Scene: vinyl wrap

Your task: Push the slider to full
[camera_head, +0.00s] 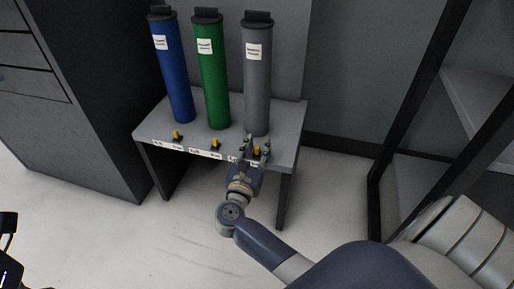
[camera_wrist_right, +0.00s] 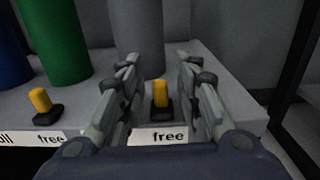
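Three sliders with yellow knobs sit along the front edge of a grey table (camera_head: 290,122). The left slider (camera_head: 177,135) stands before the blue roll, the middle slider (camera_head: 216,144) before the green roll, and the right slider (camera_head: 257,151) before the grey roll. In the right wrist view, the right slider (camera_wrist_right: 160,95) stands between the fingers of my right gripper (camera_wrist_right: 158,88), above a label reading "free" (camera_wrist_right: 160,136). The gripper is open, with gaps on both sides of the knob. My left gripper (camera_head: 8,225) is only partly visible at the left edge; its fingers are unclear.
Blue (camera_head: 172,70), green (camera_head: 212,75) and grey (camera_head: 257,80) rolls stand upright on the table. A dark cabinet (camera_head: 105,90) stands to the left and a black-framed shelf (camera_head: 400,150) to the right. The floor in front is clear.

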